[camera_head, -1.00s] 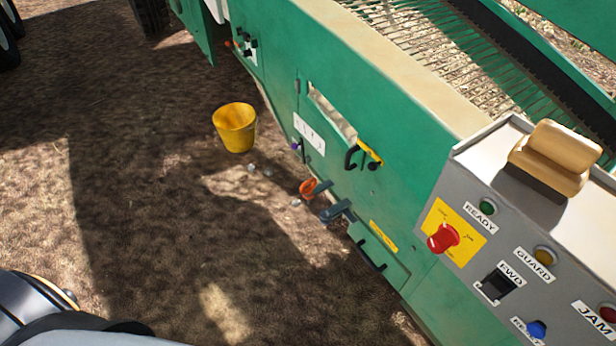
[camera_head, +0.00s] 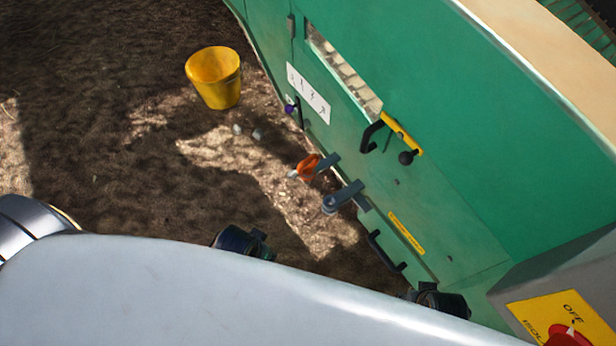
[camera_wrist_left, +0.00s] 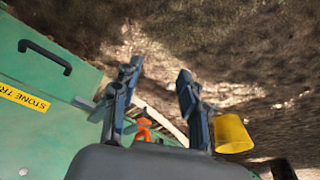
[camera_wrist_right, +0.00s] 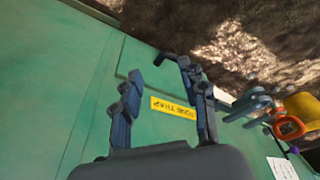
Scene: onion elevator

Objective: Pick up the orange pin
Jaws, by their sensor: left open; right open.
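The orange pin (camera_head: 308,167) has a looped orange head. It sits at a grey bracket low on the green machine's side. In the left wrist view the pin (camera_wrist_left: 143,130) shows beyond the fingers, near the left finger's base and partly hidden by the gripper body. My left gripper (camera_wrist_left: 158,71) is open with nothing between its fingers. In the right wrist view the pin (camera_wrist_right: 289,127) lies right of the fingers, its loop facing the camera. My right gripper (camera_wrist_right: 160,73) is open and empty in front of the green panel, apart from the pin.
A grey latch lever (camera_head: 343,198) sits beside the pin. A black handle (camera_head: 385,252) and a yellow-barred handle (camera_head: 402,133) project from the panel. A yellow bucket (camera_head: 214,78) stands on the dirt, with small pale stones (camera_head: 247,132) nearby. My white arm covers the bottom of the head view.

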